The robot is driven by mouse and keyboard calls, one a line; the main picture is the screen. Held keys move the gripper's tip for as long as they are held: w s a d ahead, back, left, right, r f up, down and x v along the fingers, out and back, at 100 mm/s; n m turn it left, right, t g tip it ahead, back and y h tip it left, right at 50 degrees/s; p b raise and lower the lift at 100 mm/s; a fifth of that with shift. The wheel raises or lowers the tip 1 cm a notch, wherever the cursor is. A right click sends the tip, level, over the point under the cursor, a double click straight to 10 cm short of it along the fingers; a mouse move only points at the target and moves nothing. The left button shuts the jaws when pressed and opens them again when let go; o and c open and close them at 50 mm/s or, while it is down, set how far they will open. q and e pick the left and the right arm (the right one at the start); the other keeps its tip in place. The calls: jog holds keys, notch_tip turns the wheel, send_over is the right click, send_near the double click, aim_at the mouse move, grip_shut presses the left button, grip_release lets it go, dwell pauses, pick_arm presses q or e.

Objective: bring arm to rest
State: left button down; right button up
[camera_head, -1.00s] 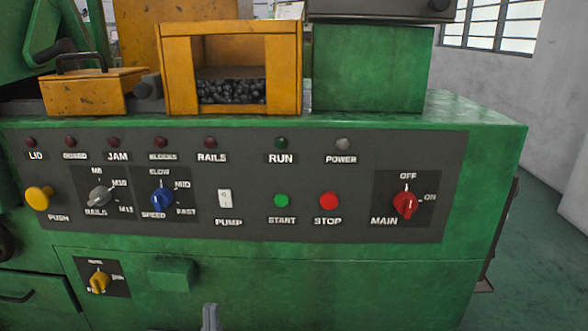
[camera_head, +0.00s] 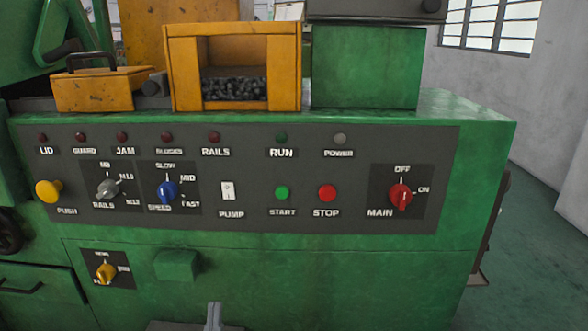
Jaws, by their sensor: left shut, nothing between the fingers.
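My left gripper (camera_head: 213,314) shows at the bottom edge of the head view, left of centre. Only its grey fingertips and a little of its dark body are in the picture. The fingers are together and hold nothing. It is in front of the lower green face of the machine (camera_head: 330,290), below the control panel (camera_head: 300,225); I cannot tell the gap to the machine. My right gripper is not in view.
The panel carries a yellow push knob (camera_head: 48,191), a blue speed knob (camera_head: 166,192), a start button (camera_head: 282,193), a stop button (camera_head: 327,193) and a red main switch (camera_head: 400,196). An orange bin (camera_head: 236,106) of dark parts stands above. Floor is clear at right.

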pick_arm(q)
notch_tip(320, 180, down, 19)
jog(key=s+g, duration=0.2)
jog(key=g, duration=1)
jog(key=s+a+f+g, duration=0.1)
jog(key=s+f+g, duration=0.3)
jog(key=s, duration=0.4)
jog(key=s+a+f+m+g, duration=0.1)
jog(key=s+f+g, duration=0.3)
jog(key=s, duration=0.3)
jog(key=s+a+f+g, duration=0.1)
jog(key=s+f+g, duration=0.3)
jog(key=s, duration=0.4)
notch_tip(320, 180, down, 17)
jog(key=p, duration=1.3)
jog(key=shift+a+y, duration=0.4)
jog(key=shift+a, duration=0.05)
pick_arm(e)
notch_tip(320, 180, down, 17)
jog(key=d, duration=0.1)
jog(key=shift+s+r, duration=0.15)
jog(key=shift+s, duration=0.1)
